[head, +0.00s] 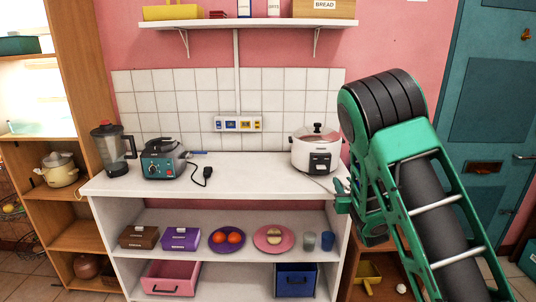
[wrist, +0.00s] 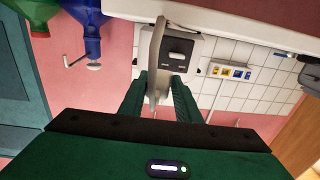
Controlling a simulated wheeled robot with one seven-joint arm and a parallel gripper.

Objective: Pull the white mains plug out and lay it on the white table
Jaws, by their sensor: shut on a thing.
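My gripper (head: 343,195) is beside the right end of the white table (head: 130,185), close to its top edge. In the wrist view, its fingers (wrist: 160,95) are shut around a pale, cord-like piece (wrist: 155,60). I take this to be the white mains plug with its lead; the plug's body is mostly hidden between the fingers. A thin white lead (head: 322,184) runs from the rice cooker (head: 316,150) over the tabletop toward my gripper. No white plug shows in the wall socket panel (head: 238,124), which also appears in the wrist view (wrist: 230,72).
A teal appliance (head: 163,160) and a blender (head: 113,150) stand at the table's left. A black plug (head: 207,172) on a cord lies near the middle. The tabletop between it and the rice cooker is clear. Shelves below hold boxes, plates and cups.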

